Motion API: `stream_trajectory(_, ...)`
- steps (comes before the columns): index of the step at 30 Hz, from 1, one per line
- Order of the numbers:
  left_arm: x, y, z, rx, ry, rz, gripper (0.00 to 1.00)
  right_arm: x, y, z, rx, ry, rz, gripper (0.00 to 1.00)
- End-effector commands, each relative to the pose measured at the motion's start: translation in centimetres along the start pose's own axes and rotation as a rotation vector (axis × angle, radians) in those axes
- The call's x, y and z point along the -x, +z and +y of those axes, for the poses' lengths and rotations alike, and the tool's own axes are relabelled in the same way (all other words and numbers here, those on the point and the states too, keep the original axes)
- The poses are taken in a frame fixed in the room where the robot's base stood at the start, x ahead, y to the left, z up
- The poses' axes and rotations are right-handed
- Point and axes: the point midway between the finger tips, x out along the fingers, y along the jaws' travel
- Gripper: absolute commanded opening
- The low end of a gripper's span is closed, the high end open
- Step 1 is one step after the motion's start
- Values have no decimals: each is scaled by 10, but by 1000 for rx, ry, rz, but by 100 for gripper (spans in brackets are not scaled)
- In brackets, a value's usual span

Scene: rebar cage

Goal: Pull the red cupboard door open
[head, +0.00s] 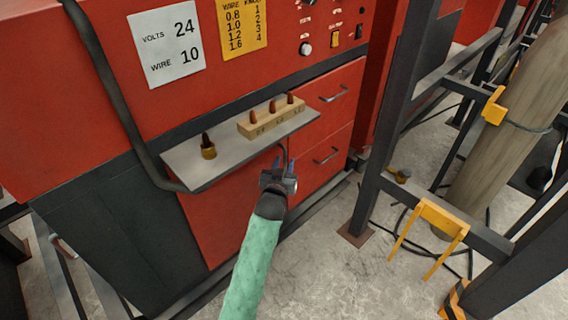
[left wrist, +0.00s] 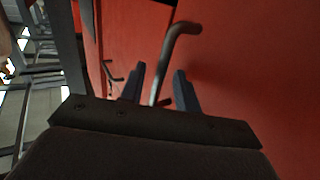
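The red cupboard door (head: 216,215) is below the grey shelf, on the front of the red machine, and looks shut. In the left wrist view its red face (left wrist: 250,65) fills the right side. Its grey bar handle (left wrist: 176,42) runs down between the fingers of my left gripper (left wrist: 159,88). The fingers stand apart, one on each side of the bar, with gaps visible. In the head view my left gripper (head: 280,176) is at the door's right edge and covers most of the handle. My right gripper is in neither view.
The grey shelf (head: 185,165) juts out above the door, carrying a wooden block (head: 271,118) and a small brass piece (head: 208,148). Two red drawers with handles (head: 334,94) are to the right. A dark frame post (head: 378,150) stands further right. Concrete floor (head: 330,260) is open in front.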

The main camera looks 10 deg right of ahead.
Motion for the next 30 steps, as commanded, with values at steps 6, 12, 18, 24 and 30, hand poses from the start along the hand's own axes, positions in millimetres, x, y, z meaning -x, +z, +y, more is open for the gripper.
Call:
stream_trajectory(6, 0, 0, 0, 0, 0, 0, 28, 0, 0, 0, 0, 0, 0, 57)
stream_trajectory(12, 0, 0, 0, 0, 0, 0, 0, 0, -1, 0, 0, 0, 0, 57)
stream_trajectory(18, 0, 0, 0, 0, 1, 0, 0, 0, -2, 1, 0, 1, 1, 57)
stream_trajectory(24, 5, -1, 5, -2, 23, 0, 0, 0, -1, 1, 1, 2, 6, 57)
stream_trajectory(30, 20, -2, 16, -4, 84, -1, 0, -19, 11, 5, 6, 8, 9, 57)
